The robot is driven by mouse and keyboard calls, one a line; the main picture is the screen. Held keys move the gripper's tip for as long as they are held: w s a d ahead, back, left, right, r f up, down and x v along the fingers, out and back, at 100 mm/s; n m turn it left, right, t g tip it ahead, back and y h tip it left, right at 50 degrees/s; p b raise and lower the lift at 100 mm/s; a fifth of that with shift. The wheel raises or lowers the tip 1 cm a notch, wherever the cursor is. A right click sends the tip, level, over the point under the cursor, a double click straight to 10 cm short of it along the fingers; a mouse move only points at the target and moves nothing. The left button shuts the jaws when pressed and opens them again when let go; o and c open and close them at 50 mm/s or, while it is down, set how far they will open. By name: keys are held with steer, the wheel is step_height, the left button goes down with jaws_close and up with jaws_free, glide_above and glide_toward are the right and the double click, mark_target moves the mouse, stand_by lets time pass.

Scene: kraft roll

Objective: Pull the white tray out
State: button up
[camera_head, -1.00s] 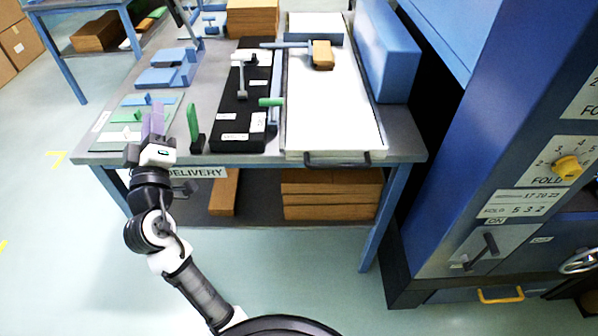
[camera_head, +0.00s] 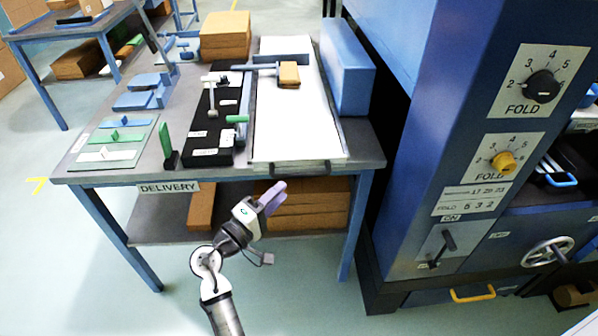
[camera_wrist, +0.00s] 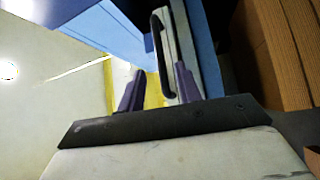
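The white tray (camera_head: 263,151) lies long and flat on the right part of the grey table, its dark handle (camera_head: 300,168) at the front edge. The handle also shows in the wrist view (camera_wrist: 163,52), seen in line between my fingers. My gripper (camera_head: 276,192) is in front of the table, below and a little left of the handle. In the wrist view my purple fingers (camera_wrist: 159,72) stand apart with nothing held. The handle appears beyond the fingertips; contact cannot be made out.
A blue-handled tool with a wooden block (camera_head: 289,75) lies across the tray. A blue box (camera_head: 348,75) stands right of it, a black mat (camera_head: 208,150) left. Brown stacks (camera_head: 325,205) sit on the lower shelf. The blue machine (camera_head: 415,160) stands to the right. Floor before the table is clear.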

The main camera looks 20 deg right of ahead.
mark_target(299, 175)
steer(key=p+x, duration=0.1)
steer(key=x, duration=0.7)
steer(key=shift+w+d+p, duration=0.1)
steer(key=shift+p, duration=0.2)
jaws_close()
